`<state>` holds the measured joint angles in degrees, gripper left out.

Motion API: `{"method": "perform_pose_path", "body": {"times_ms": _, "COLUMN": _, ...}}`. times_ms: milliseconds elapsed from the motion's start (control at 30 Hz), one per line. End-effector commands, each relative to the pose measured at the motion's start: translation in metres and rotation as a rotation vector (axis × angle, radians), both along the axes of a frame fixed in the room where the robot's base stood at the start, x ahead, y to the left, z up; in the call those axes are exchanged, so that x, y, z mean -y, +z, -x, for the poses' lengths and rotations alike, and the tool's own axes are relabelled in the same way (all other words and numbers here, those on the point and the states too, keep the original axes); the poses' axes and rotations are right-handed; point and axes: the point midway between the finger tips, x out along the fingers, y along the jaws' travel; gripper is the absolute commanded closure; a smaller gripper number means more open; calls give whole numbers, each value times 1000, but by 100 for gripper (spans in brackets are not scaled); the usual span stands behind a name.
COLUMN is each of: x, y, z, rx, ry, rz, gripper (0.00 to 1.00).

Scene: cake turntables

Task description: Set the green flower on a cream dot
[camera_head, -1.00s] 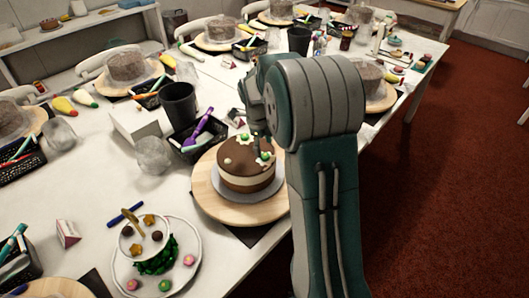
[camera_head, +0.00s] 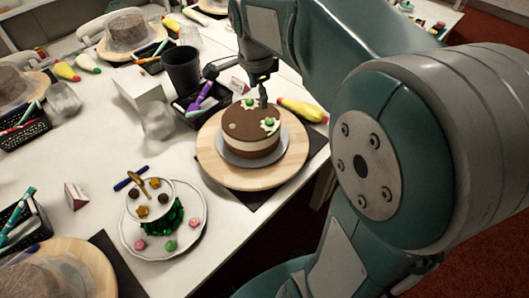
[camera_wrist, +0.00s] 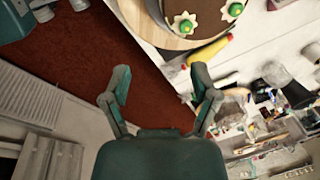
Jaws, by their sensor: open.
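A chocolate cake (camera_head: 250,148) with a cream band stands on a round wooden turntable (camera_head: 210,165). Two cream dots on its top each bear a green flower, one at the back (camera_head: 248,103) and one at the right (camera_head: 269,122). A bare-looking cream dot (camera_head: 232,126) is at the left. A green sweet (camera_head: 170,246), perhaps a flower, lies on the lower plate of a tiered stand (camera_head: 199,240). My gripper (camera_head: 237,88) is open and empty at the cake's back edge. In the wrist view it (camera_wrist: 160,72) is open, with two flowered dots (camera_wrist: 185,23) at the top.
A black pen basket (camera_head: 190,118), a black cup (camera_head: 181,70) and a clear glass (camera_head: 157,121) stand behind and left of the cake. A yellow piping bag (camera_head: 303,110) lies at its right. Bare table (camera_head: 95,150) shows at the left.

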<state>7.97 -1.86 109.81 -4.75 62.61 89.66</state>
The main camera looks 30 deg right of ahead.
Motion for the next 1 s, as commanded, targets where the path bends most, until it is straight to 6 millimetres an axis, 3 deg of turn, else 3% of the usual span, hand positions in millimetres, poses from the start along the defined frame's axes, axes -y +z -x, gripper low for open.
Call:
{"method": "perform_pose_path", "body": {"times_ms": 267, "x": -37, "y": 18, "z": 77, "rx": 85, "ry": 675, "rz": 125, "gripper": 23}}
{"method": "perform_pose_path", "body": {"times_ms": 600, "x": -66, "y": 3, "z": 158, "rx": 166, "ry": 1423, "rz": 378, "gripper": 23}}
{"method": "perform_pose_path", "body": {"times_ms": 800, "x": -71, "y": -5, "z": 174, "rx": 176, "ry": 1598, "rz": 457, "gripper": 23}}
{"method": "perform_pose_path", "body": {"times_ms": 1000, "x": -71, "y": -5, "z": 174, "rx": 174, "ry": 1606, "rz": 459, "gripper": 23}}
